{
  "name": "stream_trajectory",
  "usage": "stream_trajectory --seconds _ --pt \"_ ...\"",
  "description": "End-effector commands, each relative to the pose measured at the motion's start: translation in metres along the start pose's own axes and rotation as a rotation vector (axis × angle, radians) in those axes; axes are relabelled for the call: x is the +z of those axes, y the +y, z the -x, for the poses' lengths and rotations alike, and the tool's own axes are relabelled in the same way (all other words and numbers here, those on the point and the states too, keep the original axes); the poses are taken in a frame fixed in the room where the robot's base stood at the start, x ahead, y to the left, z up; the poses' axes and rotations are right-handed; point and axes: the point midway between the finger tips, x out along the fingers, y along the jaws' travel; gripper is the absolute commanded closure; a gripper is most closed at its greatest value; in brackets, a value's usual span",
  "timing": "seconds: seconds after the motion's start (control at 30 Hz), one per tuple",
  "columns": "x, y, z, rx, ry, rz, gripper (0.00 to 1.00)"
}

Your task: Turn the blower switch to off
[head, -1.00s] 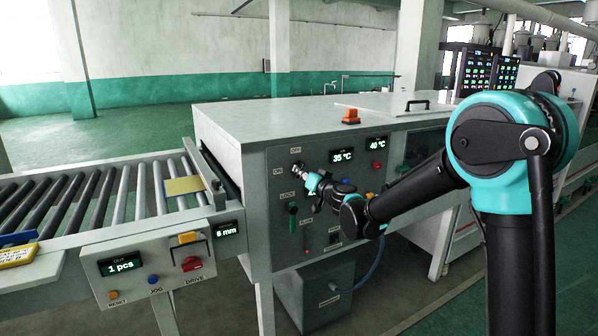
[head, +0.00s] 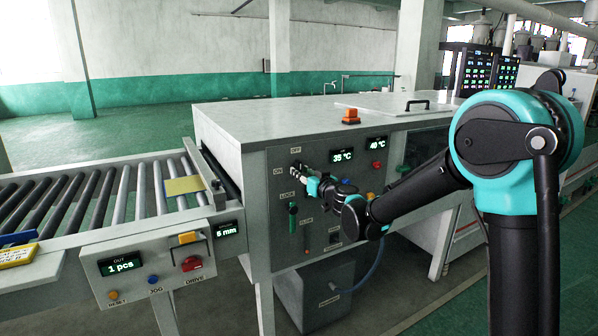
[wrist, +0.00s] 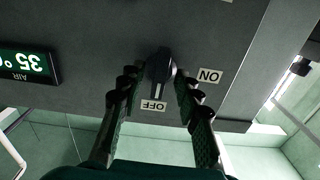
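The blower switch is a dark rotary knob on the grey machine panel (head: 284,222). In the wrist view, which is upside down, the knob (wrist: 160,68) has a pale pointer line facing the OFF label (wrist: 153,105). The ON label (wrist: 210,76) is off to one side. My gripper (wrist: 158,78) is open, with one ridged finger on each side of the knob. Gaps show between the fingers and the knob. In the head view, my gripper (head: 301,170) is at the panel's upper left and partly hides the knob.
The AIR display (wrist: 27,65) reads 35 °C beside the switch. A green-handled lever (head: 293,216) sits below on the panel. An orange beacon (head: 351,117) stands on the machine top. A roller conveyor (head: 110,197) and its control box (head: 150,268) are at left.

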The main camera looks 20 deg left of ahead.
Motion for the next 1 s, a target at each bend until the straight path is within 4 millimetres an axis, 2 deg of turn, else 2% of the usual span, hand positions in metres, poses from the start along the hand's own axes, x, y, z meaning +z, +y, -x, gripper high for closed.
stream_trajectory --seconds 0.6,0.77,1.0 --pt "0.000 0.000 0.056 0.000 0.000 -0.001 0.66" --pt "0.000 0.000 0.064 0.000 0.000 -0.001 0.66" --pt "0.000 0.000 0.064 0.000 0.000 -0.001 0.66"
